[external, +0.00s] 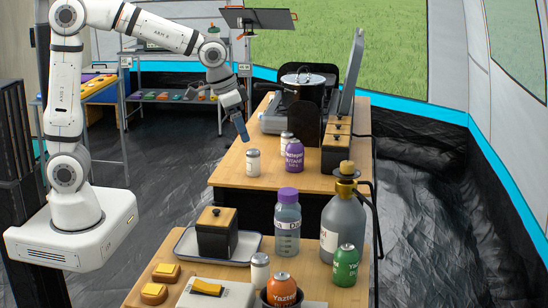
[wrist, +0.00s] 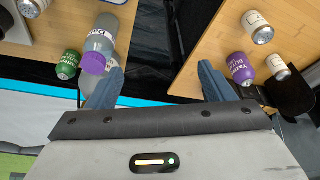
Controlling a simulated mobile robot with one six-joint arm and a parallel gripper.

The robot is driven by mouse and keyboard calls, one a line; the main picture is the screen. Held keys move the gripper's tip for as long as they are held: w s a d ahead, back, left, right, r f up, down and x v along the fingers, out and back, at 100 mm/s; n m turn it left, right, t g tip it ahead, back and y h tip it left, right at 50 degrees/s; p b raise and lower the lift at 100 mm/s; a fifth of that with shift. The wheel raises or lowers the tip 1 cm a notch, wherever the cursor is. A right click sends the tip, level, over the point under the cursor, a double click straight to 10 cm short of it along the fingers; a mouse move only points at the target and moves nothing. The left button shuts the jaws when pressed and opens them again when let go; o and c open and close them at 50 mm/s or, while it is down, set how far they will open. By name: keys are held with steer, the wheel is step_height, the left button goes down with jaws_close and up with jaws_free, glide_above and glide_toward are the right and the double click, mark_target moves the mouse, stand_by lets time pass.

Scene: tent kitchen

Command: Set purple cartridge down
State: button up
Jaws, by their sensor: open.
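The purple cartridge (external: 293,157), a butane can with white lettering, stands upright on the far wooden table, near its right front area. In the wrist view the purple cartridge (wrist: 240,68) is right of the right finger, apart from it. My gripper (external: 241,130) hangs above the left side of that table, left of the cartridge and higher. In the wrist view my gripper (wrist: 158,82) has its two fingers wide apart with nothing held between them.
White-labelled shakers (external: 253,162) stand beside the cartridge. The near table carries a purple-capped bottle (external: 287,222), grey bottle (external: 341,215) and green can (external: 345,266). A gap separates the tables.

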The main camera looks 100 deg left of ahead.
steer(key=s+d+f+m, duration=0.1)
steer(key=s+d+m, duration=0.1)
steer(key=s+d, duration=0.6)
steer(key=s+d+f+m+h, duration=0.1)
steer(key=s+d+f+m, duration=0.1)
steer(key=s+d, duration=0.6)
steer(key=s, duration=0.3)
steer(key=shift+s+m, duration=0.2)
steer(key=shift+m, duration=0.1)
